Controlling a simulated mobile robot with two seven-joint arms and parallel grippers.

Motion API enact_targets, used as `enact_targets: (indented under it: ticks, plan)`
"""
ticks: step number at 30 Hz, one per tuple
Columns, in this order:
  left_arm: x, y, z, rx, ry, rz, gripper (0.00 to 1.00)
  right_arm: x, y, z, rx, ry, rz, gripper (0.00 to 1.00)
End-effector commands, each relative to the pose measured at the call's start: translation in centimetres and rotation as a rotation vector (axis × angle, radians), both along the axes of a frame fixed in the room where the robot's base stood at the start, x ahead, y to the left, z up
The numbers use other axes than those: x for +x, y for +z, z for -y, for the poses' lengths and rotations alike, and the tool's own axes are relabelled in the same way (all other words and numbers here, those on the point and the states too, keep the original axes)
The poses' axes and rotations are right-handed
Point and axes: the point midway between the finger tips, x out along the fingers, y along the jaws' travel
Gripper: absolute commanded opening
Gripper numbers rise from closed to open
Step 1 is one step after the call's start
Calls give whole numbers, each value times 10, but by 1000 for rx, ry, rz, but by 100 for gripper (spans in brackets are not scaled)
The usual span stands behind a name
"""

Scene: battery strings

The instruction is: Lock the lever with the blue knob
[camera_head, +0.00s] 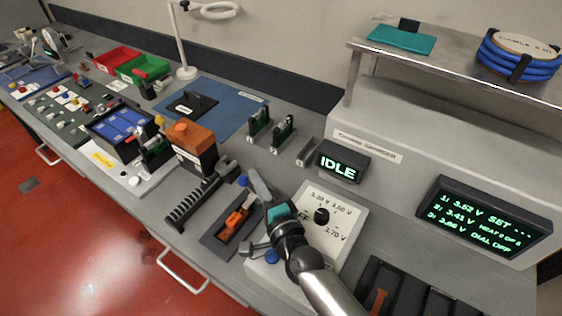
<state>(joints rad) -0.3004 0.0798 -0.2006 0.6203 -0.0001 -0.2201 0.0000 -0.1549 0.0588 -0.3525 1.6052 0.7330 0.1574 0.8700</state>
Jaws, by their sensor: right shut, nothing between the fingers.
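My right arm reaches in from the bottom right. My right gripper (259,184) is shut and empty over the bench, and small and partly hidden by my wrist. A blue knob (243,180) shows just left of the gripper; I cannot tell whether they touch. A second blue round part (271,257) shows below my wrist, by a dark grey bar. Between them is a dark tray (215,241) with an orange-handled part (237,219) in it. The lever under the blue knob is largely hidden, so its position cannot be told. My left gripper is not in view.
A white dial panel (335,217) stands right of my wrist, with a display reading IDLE (339,168) behind it. A ridged black bar (199,196) and an orange-topped box (191,143) lie to the left. A dark tray (405,296) is at the lower right.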

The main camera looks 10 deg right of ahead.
Motion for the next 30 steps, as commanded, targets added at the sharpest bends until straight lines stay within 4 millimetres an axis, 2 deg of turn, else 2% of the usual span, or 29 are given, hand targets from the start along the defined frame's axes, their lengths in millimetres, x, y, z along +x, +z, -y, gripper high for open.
enact_targets:
  ticks: [8, 24, 30]
  plan:
    - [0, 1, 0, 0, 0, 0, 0, -13, -1, 3, 0, 1, -2, 0]
    - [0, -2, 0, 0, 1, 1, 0, -108, 0, 28, -1, 2, -4, 0]
    - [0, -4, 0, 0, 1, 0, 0, -135, 1, 35, -1, 1, -2, 0]
